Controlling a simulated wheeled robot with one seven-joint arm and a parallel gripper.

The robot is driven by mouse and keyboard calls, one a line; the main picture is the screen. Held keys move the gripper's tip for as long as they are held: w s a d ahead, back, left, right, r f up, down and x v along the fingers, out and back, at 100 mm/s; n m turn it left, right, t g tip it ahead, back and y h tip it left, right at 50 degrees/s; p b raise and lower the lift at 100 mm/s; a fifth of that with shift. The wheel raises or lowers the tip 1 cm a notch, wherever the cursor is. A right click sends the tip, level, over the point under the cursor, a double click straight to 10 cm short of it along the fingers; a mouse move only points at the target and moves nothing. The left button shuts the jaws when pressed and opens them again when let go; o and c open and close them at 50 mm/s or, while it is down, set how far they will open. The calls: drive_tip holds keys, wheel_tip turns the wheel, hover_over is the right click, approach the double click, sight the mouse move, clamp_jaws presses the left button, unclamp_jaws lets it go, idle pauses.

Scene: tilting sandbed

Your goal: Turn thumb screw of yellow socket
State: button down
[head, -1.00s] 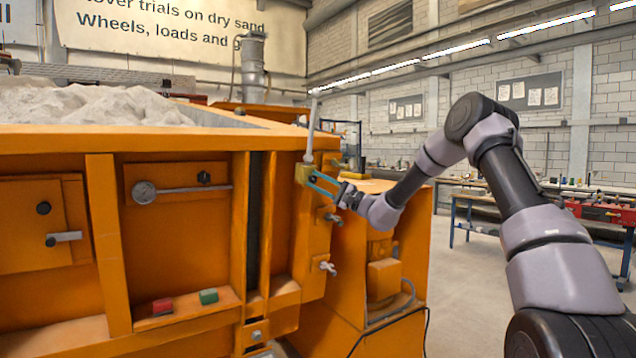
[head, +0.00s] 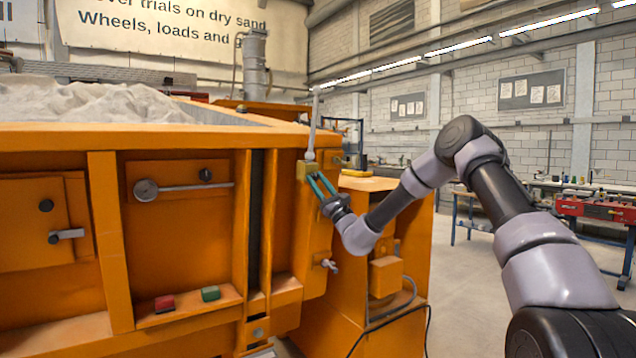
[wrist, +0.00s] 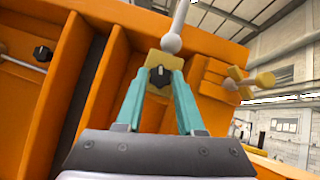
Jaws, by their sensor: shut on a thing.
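The yellow socket (head: 303,171) sits on the right end of the orange sandbed's side in the head view. It also shows at the top middle of the wrist view (wrist: 172,60). A grey rod with a rounded lower end (head: 312,125) rises from it. The dark thumb screw (wrist: 158,77) is on the socket's near face, with a pale mark on it. My gripper (wrist: 159,80) has its teal fingers on both sides of the thumb screw and is shut on it. In the head view the gripper (head: 316,183) reaches the socket from the lower right, and the screw is hidden.
The orange sandbed (head: 210,140) holds pale sand (head: 90,102). A T-shaped handle (head: 329,265) sticks out below the socket. A brass winged knob (wrist: 250,82) is right of the socket in the wrist view. Open floor (head: 480,290) lies to the right, before the workbenches.

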drive_tip(key=shift+f+m+t+h, duration=0.1)
drive_tip(key=shift+m+t+h, duration=0.55)
drive_tip(key=shift+m, duration=0.55)
drive_tip(key=shift+m+t+h, duration=0.3)
drive_tip(key=shift+t+h, duration=0.05)
drive_tip(key=c, duration=0.6)
unclamp_jaws()
drive_tip(key=shift+s, duration=0.1)
drive_tip(key=v, duration=1)
drive_tip(key=shift+d+f, duration=0.15)
drive_tip(key=shift+f, duration=0.1)
drive_tip(key=shift+s, duration=0.2)
